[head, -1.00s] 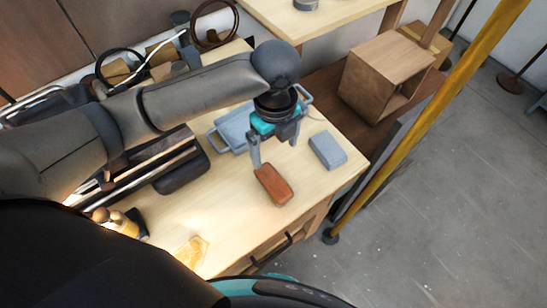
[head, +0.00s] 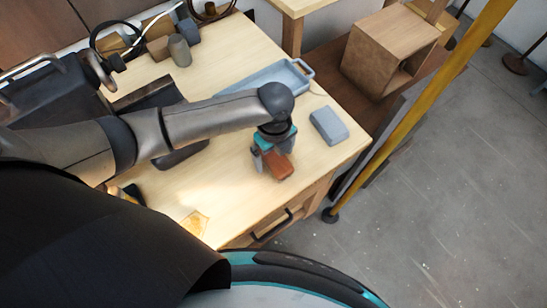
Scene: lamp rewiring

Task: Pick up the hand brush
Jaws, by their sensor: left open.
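The hand brush appears to be the reddish-brown block (head: 283,169) lying on the light wooden workbench (head: 225,180), near its front right edge. My left gripper (head: 271,166) is right over the block, with its fingers low and close around it. The jaws are open. The wrist hides the far end of the block, and I cannot tell whether the fingers touch it. My right gripper is not in view.
A blue-grey block (head: 328,126) lies just right of my left gripper. A blue tray (head: 303,80) lies behind my forearm. A drawer handle (head: 272,226) sticks out below the bench edge. A yellow post (head: 405,110) stands to the right. Bare benchtop lies left of the block.

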